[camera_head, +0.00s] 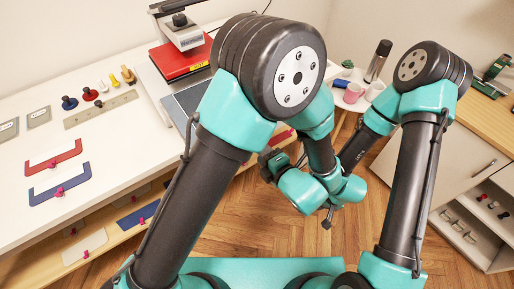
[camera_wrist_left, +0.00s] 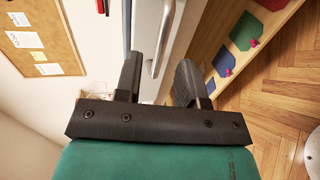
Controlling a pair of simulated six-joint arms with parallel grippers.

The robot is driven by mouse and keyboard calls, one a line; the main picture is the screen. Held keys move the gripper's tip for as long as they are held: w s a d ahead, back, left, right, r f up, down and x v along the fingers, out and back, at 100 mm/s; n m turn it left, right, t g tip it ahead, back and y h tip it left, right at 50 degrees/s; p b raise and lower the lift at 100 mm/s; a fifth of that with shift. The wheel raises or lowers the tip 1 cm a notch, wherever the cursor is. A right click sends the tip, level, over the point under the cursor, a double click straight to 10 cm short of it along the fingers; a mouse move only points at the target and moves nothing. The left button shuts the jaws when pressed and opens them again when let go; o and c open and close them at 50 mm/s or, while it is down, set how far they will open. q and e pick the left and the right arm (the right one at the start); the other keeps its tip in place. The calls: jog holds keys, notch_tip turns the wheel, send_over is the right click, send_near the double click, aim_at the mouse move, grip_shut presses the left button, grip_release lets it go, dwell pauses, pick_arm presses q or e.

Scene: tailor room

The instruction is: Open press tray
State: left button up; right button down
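The press, a pale machine with a dark grey plate (camera_head: 181,104), stands at the back of the white table, partly hidden by my left arm. In the left wrist view a silver bar handle (camera_wrist_left: 164,38) runs along a pale front panel. My left gripper (camera_wrist_left: 158,72) has its two black fingers apart, with the handle's near end between them; contact is not clear. In the head view my left gripper (camera_head: 269,164) is a small dark shape beside the table front. My right gripper is mostly hidden among the overlapping wrists, so its fingers cannot be made out.
Red (camera_head: 54,156) and blue (camera_head: 59,185) pieces lie on the table. Wooden floor (camera_head: 240,222) is open between the furniture.

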pick_arm(q)
jog(key=v, duration=0.7)
jog(key=shift+d, duration=0.1)
